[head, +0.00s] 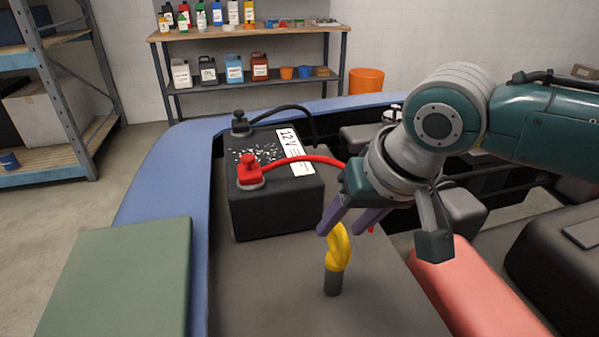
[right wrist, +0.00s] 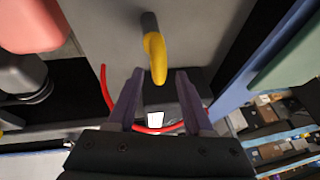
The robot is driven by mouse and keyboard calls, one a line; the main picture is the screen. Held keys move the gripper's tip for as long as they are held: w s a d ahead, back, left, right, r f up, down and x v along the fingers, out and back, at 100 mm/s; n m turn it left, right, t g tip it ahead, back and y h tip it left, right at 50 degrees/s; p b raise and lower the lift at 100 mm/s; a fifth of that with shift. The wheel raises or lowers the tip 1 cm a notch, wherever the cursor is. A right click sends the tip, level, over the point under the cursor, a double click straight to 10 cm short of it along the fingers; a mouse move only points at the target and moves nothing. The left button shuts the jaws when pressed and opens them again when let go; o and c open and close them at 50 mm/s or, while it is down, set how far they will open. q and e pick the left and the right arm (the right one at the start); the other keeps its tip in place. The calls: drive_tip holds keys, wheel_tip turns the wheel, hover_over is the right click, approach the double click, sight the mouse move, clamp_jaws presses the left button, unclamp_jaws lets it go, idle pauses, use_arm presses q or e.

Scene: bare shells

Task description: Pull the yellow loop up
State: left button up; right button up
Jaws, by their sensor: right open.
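The yellow loop (head: 339,250) stands upright on a dark tube (head: 333,283) in the grey deck in front of the battery. My right gripper (head: 340,231) is open, its purple fingers just above and around the top of the loop. In the right wrist view, the yellow loop (right wrist: 155,52) reaches with its end between the two open fingertips (right wrist: 160,73). There is a visible gap on each side, and the gripper does not hold the loop. My left gripper is not in view.
A black 12 V battery (head: 275,195) with a red cable (head: 310,158) stands just behind the loop. A salmon-red block (head: 465,285) lies to the right and a green pad (head: 125,275) to the left. A blue body rim (head: 160,180) edges the bay.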

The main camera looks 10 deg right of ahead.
drive_tip(key=shift+w+f, duration=0.1)
drive_tip(key=shift+f, duration=0.2)
clamp_jaws()
idle(1.3)
